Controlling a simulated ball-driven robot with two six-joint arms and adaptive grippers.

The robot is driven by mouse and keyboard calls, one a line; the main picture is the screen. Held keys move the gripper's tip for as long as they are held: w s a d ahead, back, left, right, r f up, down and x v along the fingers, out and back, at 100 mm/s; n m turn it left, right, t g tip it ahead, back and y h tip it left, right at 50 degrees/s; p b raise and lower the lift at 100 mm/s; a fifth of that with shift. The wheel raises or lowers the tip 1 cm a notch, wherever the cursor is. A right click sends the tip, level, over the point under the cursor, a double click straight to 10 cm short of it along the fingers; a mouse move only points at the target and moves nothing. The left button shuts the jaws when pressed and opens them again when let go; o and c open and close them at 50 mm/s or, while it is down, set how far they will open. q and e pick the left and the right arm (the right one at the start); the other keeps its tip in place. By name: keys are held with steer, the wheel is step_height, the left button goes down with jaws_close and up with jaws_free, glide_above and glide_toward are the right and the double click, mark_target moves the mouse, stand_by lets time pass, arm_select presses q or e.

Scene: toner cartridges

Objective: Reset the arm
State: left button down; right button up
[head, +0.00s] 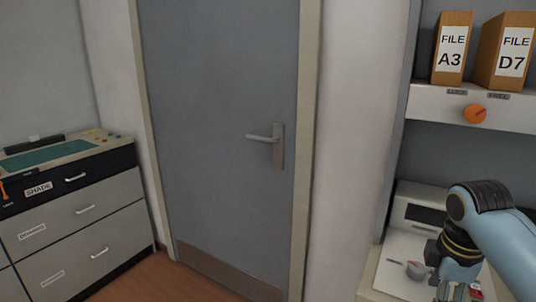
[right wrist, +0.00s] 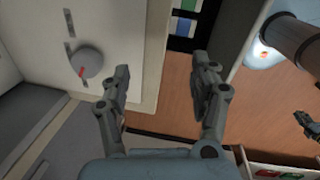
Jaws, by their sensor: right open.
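My right arm comes in from the right edge of the head view. Its gripper (head: 458,290) is at the bottom right, in front of a white machine with a grey dial, and is partly cut off by the frame. In the right wrist view the two fingers of my right gripper (right wrist: 163,88) stand wide apart with nothing between them. They are over the machine's edge and the wooden floor.
The grey dial (right wrist: 86,62) is left of the fingers. A grey door (head: 215,130) with a lever handle fills the middle. A drawer cabinet (head: 75,215) stands left. Files A3 (head: 451,48) and D7 (head: 506,50) sit on a shelf (head: 440,103) with an orange knob.

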steer(key=s+a+r+m+t, duration=0.1)
steer(key=s+a+r+m, duration=0.15)
steer(key=s+m, duration=0.65)
steer(key=s+a+r+m+t, duration=0.1)
steer(key=s+a+r+m, duration=0.2)
steer(key=s, duration=1.2)
step_height(320, 180, down, 35)
steer(key=s+d+m+g+b, duration=0.1)
steer(key=s+d+b, duration=0.1)
steer(key=b, duration=0.7)
steer(key=s+f+b, duration=0.3)
steer(key=s+f, duration=0.6)
steer(key=f, duration=0.2)
steer(key=s+d+f+g+b, duration=0.1)
steer(key=s+f+b, duration=0.2)
steer(key=s+f, duration=0.6)
step_height(320, 180, down, 4)
steer(key=shift+d+r+b, duration=0.25)
steer(key=shift+b, duration=0.05)
